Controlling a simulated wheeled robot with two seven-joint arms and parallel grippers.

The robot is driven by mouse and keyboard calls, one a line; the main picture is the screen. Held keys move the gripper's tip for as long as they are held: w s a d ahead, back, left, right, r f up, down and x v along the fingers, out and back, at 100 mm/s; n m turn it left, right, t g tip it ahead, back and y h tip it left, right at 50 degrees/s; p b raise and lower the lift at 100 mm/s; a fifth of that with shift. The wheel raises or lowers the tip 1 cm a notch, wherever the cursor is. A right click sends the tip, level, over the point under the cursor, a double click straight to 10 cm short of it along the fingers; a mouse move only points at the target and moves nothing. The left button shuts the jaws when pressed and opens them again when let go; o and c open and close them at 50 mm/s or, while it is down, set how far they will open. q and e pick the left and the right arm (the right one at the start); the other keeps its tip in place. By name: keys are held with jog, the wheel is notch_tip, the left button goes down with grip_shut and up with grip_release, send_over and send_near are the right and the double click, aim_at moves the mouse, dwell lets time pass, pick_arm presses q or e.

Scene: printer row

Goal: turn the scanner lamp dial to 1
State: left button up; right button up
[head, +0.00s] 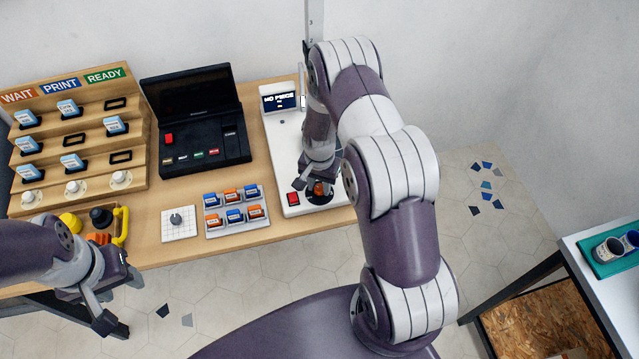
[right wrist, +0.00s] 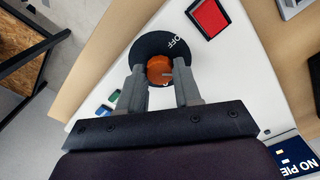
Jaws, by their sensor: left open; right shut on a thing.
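In the head view the orange knob (head: 321,188) shows at the front of the white scanner panel (head: 287,150). My right gripper (right wrist: 160,78) is shut on the knob, with one finger on each side of it. The knob's pointer setting is partly hidden, and I cannot read a 1. My left gripper (head: 120,298) is open and empty at the lower left, in front of the table edge.
A red button (right wrist: 209,17) sits beside the dial. A small display (head: 279,98) is at the panel's back. A black case (head: 197,120), a block tray (head: 236,210) and a white dial tile (head: 178,222) stand to the left. Yellow and black items lie near my left arm.

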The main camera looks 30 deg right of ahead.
aim_at(320, 188)
jog(key=shift+m, duration=0.6)
jog(key=o, duration=1)
jog(key=shift+o, duration=0.2)
jog(key=shift+r, duration=0.1)
notch_tip(320, 188, up, 13)
jog(key=b, duration=0.1)
jog(key=shift+f, duration=0.2)
